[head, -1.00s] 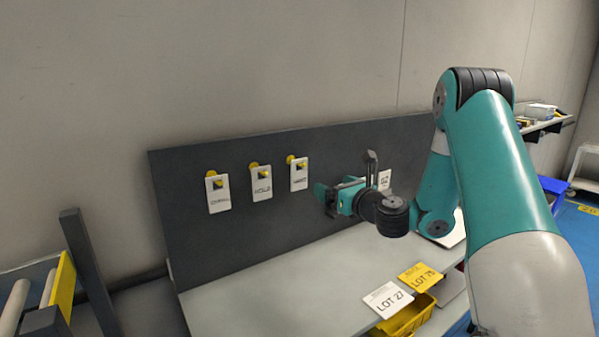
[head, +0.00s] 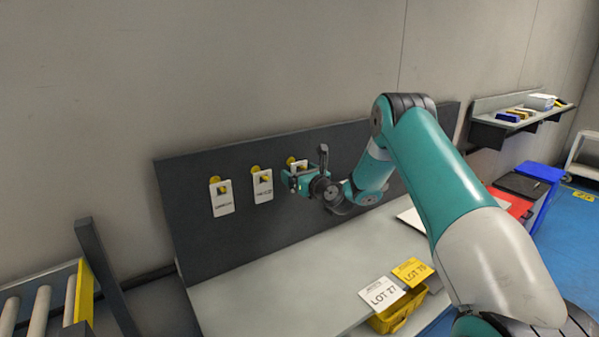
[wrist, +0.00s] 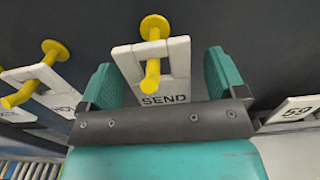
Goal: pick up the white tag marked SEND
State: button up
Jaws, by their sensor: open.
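The white tag marked SEND (wrist: 180,84) hangs on a yellow peg (wrist: 153,76) that comes through its square opening. In the wrist view it stands between the two teal fingers of my gripper (wrist: 160,68), with a gap on each side. The gripper is open and does not hold it. The tag's lower edge is hidden by the gripper body. In the head view my gripper (head: 297,178) is at the third tag from the left and covers most of it.
Two other white tags (head: 221,198) (head: 262,186) hang on pegs to the left on the dark board (head: 200,245). Below are a pale bench (head: 265,290), LOT cards (head: 382,294) and a yellow bin (head: 400,315).

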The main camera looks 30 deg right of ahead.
jog(key=shift+w, duration=0.1)
jog(key=shift+c, duration=0.4)
jog(key=c, duration=0.9)
jog(key=shift+r, duration=0.1)
